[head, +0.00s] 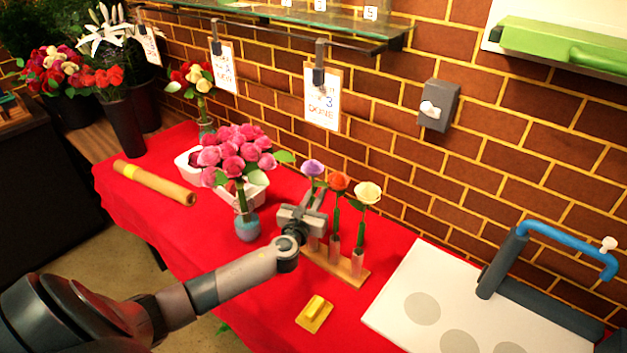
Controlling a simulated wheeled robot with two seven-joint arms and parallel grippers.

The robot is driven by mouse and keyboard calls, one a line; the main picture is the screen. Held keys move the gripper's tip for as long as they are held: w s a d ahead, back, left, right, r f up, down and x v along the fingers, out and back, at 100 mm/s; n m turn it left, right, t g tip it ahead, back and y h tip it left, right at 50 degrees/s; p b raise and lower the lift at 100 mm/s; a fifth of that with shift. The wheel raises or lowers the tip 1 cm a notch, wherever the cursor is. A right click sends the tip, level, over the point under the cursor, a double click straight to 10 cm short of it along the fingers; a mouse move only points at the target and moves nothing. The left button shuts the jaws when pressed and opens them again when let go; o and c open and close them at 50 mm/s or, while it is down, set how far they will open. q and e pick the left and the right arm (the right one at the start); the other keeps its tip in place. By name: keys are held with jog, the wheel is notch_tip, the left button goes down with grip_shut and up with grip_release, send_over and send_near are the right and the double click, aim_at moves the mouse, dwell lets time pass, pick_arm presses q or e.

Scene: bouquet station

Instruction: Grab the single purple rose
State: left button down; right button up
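The single purple rose (313,168) stands upright at the left end of a wooden holder (346,266) with tubes, beside an orange-red rose (338,182) and a cream rose (367,193). My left gripper (317,200) is at the purple rose's stem, just below the bloom. Its fingers point away from me and overlap the stem in the picture. The gripper hides most of the stem and part of its tube. I cannot tell whether the fingers are closed on the stem. My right gripper is not in view.
A pink rose bouquet (238,152) in a blue-grey vase (247,228) stands close left of my gripper. A yellow block (315,308) lies in front of the holder. The brick wall is behind.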

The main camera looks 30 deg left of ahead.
aim_at(312, 168)
pick_arm(q)
notch_tip(312, 168, up, 18)
jog(key=b, duration=0.1)
dwell(0.6)
dwell(0.6)
